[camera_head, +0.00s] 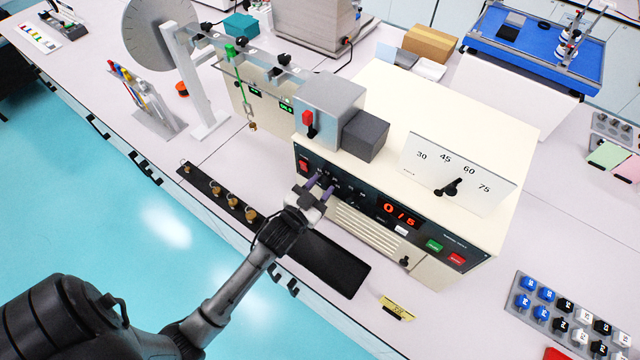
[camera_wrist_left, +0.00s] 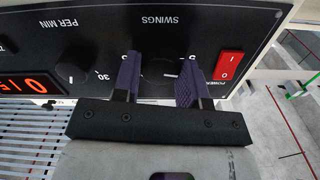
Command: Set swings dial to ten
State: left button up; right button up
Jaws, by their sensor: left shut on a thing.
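The tester's dark control panel (camera_head: 370,205) faces the front of the bench. My left gripper (camera_head: 317,184) is at the panel's left part. In the left wrist view, the purple fingers of my left gripper (camera_wrist_left: 158,82) are shut on the black swings dial (camera_wrist_left: 158,68), one finger on each side. The word SWINGS is printed by the dial and appears upside down. The fingers and the dark panel hide the dial's pointer and most of its scale, so its setting cannot be read. My right gripper is not in view.
Beside the dial are the red power switch (camera_wrist_left: 229,66) and the per-minute knob (camera_wrist_left: 70,74). A red digital display (camera_head: 398,214), a green button (camera_head: 434,245) and a red button (camera_head: 457,259) are further right. A black mat (camera_head: 325,262) lies in front of the machine.

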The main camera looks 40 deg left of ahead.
pick_arm(q)
jog(key=m+p, duration=0.2)
jog(key=m, duration=0.1)
jog(key=shift+r, duration=0.15)
jog(key=shift+m+p, duration=0.55)
jog(key=shift+m, duration=1.35)
jog(key=o, duration=0.9)
jog(key=shift+s+d+b, duration=0.25)
jog(key=shift+s+b, duration=0.05)
jog(key=shift+s, duration=2)
jog(key=shift+s+d+b, duration=0.25)
jog(key=shift+s, duration=2)
jog(key=shift+s+d+b, duration=0.25)
jog(key=shift+s+b, duration=0.05)
jog(key=shift+s, duration=2)
